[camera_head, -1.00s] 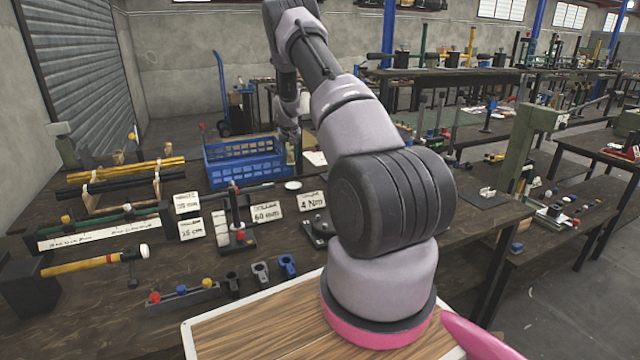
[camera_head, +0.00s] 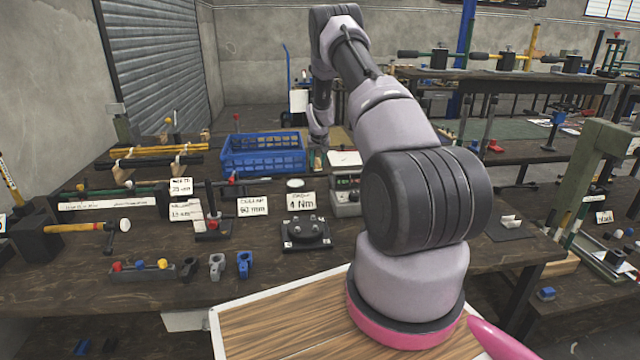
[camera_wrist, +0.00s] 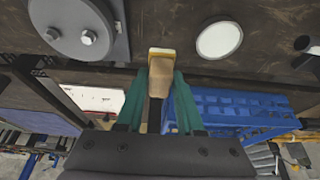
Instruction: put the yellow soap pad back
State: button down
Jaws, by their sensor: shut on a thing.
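My gripper (camera_wrist: 160,88) has teal fingers shut on a small tan block with a yellow end, which I take to be the yellow soap pad (camera_wrist: 161,72). In the wrist view the pad sticks out between the fingertips, over the dark bench.
A bolted grey round fixture (camera_head: 305,232) stands by the torque sign (camera_head: 300,201). A grey instrument box (camera_head: 345,192) is right of the disc. Sign cards, a hammer (camera_head: 85,227) and clamps (camera_head: 217,266) crowd the left bench. Bare bench shows at front left.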

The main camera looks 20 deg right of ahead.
aim_at(317, 184)
notch_tip(317, 184, down, 8)
jog(key=shift+r, duration=0.2)
jog(key=shift+f, duration=0.15)
jog(key=c, duration=0.5)
grip_release()
jog(key=shift+c, duration=0.2)
